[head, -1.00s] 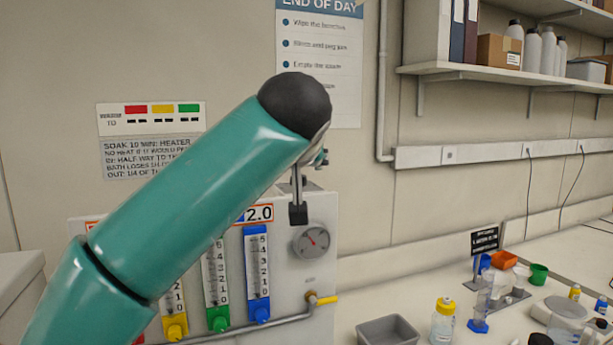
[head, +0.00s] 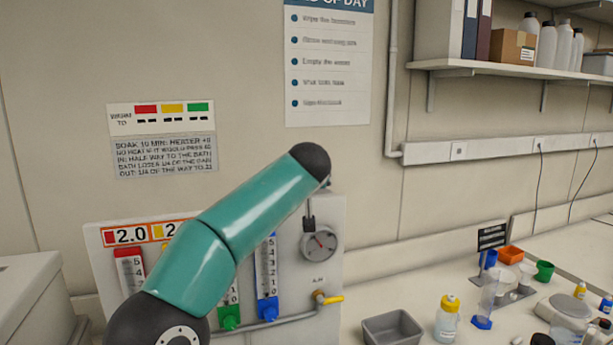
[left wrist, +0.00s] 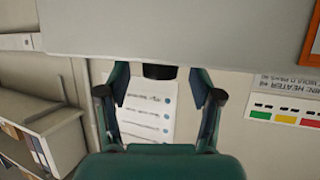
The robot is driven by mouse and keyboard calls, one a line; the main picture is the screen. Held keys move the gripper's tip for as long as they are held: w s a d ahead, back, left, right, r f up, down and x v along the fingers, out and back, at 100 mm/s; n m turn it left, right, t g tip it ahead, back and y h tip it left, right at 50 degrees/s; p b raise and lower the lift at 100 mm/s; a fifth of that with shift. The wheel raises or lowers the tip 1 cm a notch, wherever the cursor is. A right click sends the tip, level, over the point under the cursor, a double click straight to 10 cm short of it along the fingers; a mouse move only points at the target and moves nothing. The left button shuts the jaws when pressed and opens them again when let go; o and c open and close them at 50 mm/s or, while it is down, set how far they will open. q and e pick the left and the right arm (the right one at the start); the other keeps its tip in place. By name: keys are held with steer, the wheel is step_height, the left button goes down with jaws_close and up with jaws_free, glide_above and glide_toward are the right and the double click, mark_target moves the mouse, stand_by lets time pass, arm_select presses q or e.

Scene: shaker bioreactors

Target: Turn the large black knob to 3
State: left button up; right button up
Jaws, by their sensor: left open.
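In the head view my left arm crosses in front of the grey-white panel (head: 333,222). My left gripper (head: 309,222) is mostly hidden behind the arm's black end cap; a dark finger shows just above the gauge. In the left wrist view, which is upside down, my left gripper (left wrist: 160,77) is open with its two fingers apart. A short dark object (left wrist: 160,72) shows between the fingers at the panel's edge; I cannot tell whether it is the large black knob. No knob with a number scale is clearly visible. My right gripper is in neither view.
The panel carries a round gauge (head: 319,243), coloured flow tubes and a yellow-handled valve (head: 331,299). A grey bin (head: 392,328), a yellow-capped bottle (head: 447,318) and small labware stand on the bench to the right. A shelf (head: 500,65) hangs above.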

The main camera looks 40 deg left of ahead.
arm_select(q)
steer(key=shift+w+a, duration=0.1)
steer(key=shift+w, duration=0.05)
steer(key=shift+c, duration=0.2)
steer(key=c, duration=1.1)
steer(key=shift+a+m+t+h, duration=0.1)
steer(key=shift+m+t+h, duration=0.2)
steer(key=shift+m+t, duration=0.1)
steer(key=shift+s+a+m+t+h, duration=0.15)
steer(key=shift+m+t+h, duration=0.3)
steer(key=shift+m+h, duration=0.25)
steer(key=shift+s+a+m+t+h, duration=0.1)
steer(key=shift+m+t+h, duration=0.35)
steer(key=shift+m+h, duration=0.2)
steer(key=shift+a+m+t+h, duration=0.15)
steer(key=shift+m+t+h, duration=0.25)
steer(key=shift+m+h, duration=0.95)
steer(key=shift+h, duration=0.1)
